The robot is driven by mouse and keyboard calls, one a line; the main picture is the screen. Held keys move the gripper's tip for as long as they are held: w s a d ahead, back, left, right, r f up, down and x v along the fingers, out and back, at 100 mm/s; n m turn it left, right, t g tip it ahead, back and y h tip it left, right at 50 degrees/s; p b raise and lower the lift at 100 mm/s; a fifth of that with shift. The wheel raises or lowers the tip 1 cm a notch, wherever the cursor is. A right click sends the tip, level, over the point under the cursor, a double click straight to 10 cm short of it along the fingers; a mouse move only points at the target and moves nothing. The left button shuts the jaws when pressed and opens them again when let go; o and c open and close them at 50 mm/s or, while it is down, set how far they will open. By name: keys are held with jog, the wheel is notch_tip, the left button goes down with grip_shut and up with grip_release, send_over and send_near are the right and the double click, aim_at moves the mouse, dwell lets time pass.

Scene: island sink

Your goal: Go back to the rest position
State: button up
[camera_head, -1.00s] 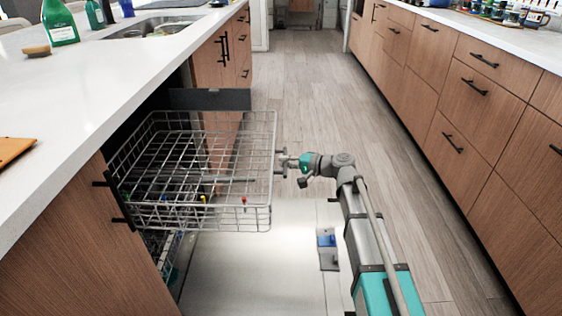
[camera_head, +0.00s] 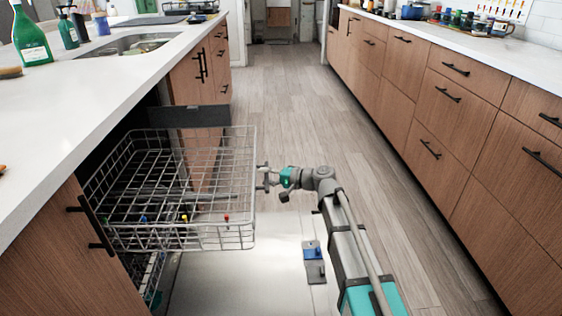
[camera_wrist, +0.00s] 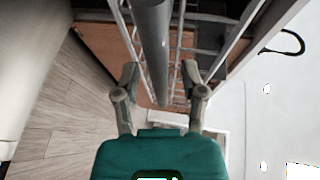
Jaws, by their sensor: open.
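My gripper (camera_head: 262,179) is beside the right side of the pulled-out upper wire rack (camera_head: 245,192) of the dishwasher, at about the height of its rim. In the wrist view my gripper (camera_wrist: 160,95) has its two fingers spread apart. A grey bar (camera_wrist: 152,45) and rack wires show between and beyond the fingers. I cannot tell whether a finger touches the rack. I see nothing held. The rack looks empty apart from small coloured parts near its bottom.
The open dishwasher door (camera_head: 225,270) lies flat below the rack, with a blue-and-grey dispenser (camera_head: 314,262) on it. The island counter (camera_head: 70,120) with a sink (camera_head: 125,45) and a green bottle (camera_head: 31,38) is at left. Drawers (camera_head: 455,105) line the right. The floor aisle (camera_head: 300,100) between is clear.

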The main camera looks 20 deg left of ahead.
jog(key=s+d+f+h+p, duration=0.25)
jog(key=s+d+h, duration=0.25)
jog(key=d, duration=1)
jog(key=s+d+f+h+p, duration=0.25)
jog(key=s+d+h, duration=0.3)
jog(key=d, duration=0.95)
jog(key=s+d+f+h+p, duration=0.2)
jog(key=s+d+h+p, duration=0.25)
jog(key=d, duration=0.95)
notch_tip(320, 180, up, 38)
jog(key=d+h+p, duration=0.1)
jog(key=p, duration=3.6)
jog(key=shift+d+r+g, duration=0.15)
jog(key=shift+r+g, duration=0.05)
jog(key=shift+g, duration=0.1)
